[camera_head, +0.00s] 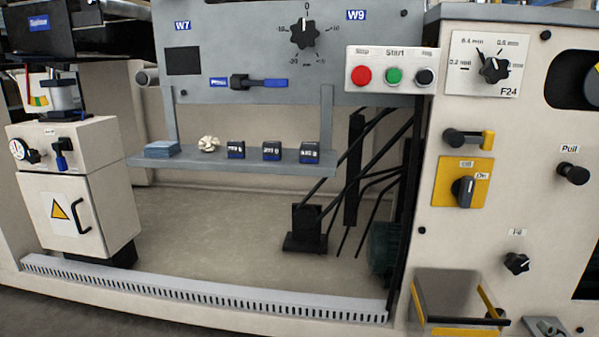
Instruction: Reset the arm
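Neither of my grippers is in view. I cannot tell which part the task calls the arm. A black lever with a blue grip (262,83) lies level on the grey panel, between a blue label on its left and the labels W7 and W9 above. A dark lever with a yellow end (468,139) is on the right cream panel. Below it, a black rotary switch (463,191) sits on a yellow plate marked Off and On. A small blue-handled valve (62,152) is beside a gauge on the left cabinet.
A grey shelf (225,165) holds a blue stack, a crumpled pale item and several dark blocks. Red, green and black buttons (394,76) are at upper centre. A yellow-edged bin (455,295) is at lower right. The recess floor (220,235) is mostly clear.

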